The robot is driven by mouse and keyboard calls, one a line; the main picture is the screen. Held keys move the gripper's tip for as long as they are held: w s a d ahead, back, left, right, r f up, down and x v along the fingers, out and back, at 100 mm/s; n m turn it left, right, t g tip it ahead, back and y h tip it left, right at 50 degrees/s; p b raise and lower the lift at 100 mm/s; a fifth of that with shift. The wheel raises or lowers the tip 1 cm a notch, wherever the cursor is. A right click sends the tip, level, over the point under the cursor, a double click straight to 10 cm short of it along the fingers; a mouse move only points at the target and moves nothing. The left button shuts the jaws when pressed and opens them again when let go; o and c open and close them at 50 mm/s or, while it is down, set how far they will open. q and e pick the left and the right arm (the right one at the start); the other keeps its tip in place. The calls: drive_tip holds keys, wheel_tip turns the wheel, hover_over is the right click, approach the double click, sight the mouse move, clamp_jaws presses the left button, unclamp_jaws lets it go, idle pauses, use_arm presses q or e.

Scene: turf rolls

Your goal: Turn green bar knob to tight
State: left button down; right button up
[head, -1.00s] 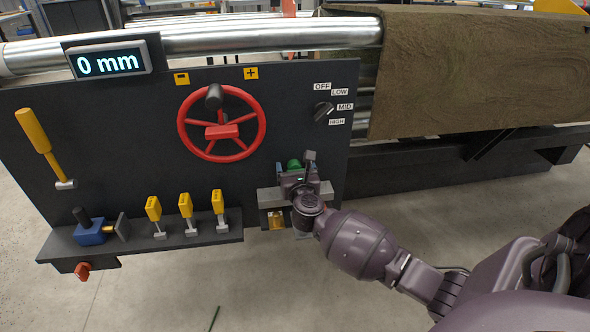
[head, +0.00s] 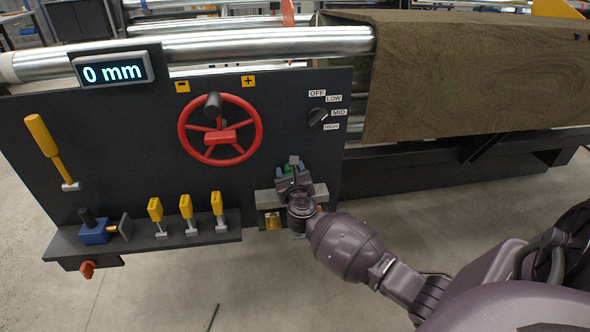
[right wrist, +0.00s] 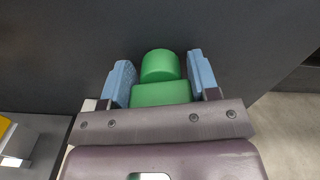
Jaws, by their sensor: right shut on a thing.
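The green bar knob (right wrist: 160,93) shows in the right wrist view as a block with a rounded part beyond it, against the dark panel. The blue finger pads of my right gripper (right wrist: 160,75) stand on either side of it, and the gripper is shut on the knob. In the head view, only bits of green (head: 288,170) show, as my right gripper (head: 294,177) hides most of the knob. No "tight" marking can be read in either view. My left gripper is not in view.
A red handwheel (head: 220,129) is on the panel left of the knob, with a black OFF/LOW/MID/HIGH dial (head: 318,117) above right. Several yellow levers (head: 186,206) stand at lower left.

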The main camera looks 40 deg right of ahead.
drive_tip(key=shift+a+r+n+p, duration=0.1)
drive_tip(key=shift+r+n+p, duration=0.25)
drive_tip(key=shift+n+p, duration=0.4)
drive_tip(key=shift+n, duration=0.65)
drive_tip(key=n, duration=0.1)
drive_tip(key=n+p, duration=0.1)
drive_tip(key=n, duration=0.1)
drive_tip(key=n+p, duration=0.1)
drive_tip(key=shift+f, duration=0.25)
drive_tip(key=n+p, duration=0.2)
drive_tip(key=n, duration=0.2)
drive_tip(key=shift+a+f+n, duration=0.1)
drive_tip(key=shift+f+n, duration=0.05)
drive_tip(key=shift+n, duration=1.05)
drive_tip(key=shift+f+n+p, duration=0.2)
drive_tip(key=shift+n+p, duration=0.2)
drive_tip(key=shift+n, duration=0.4)
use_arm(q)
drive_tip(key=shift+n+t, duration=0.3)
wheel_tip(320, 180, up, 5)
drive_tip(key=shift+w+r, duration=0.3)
use_arm(e)
drive_tip(key=shift+n, duration=0.3)
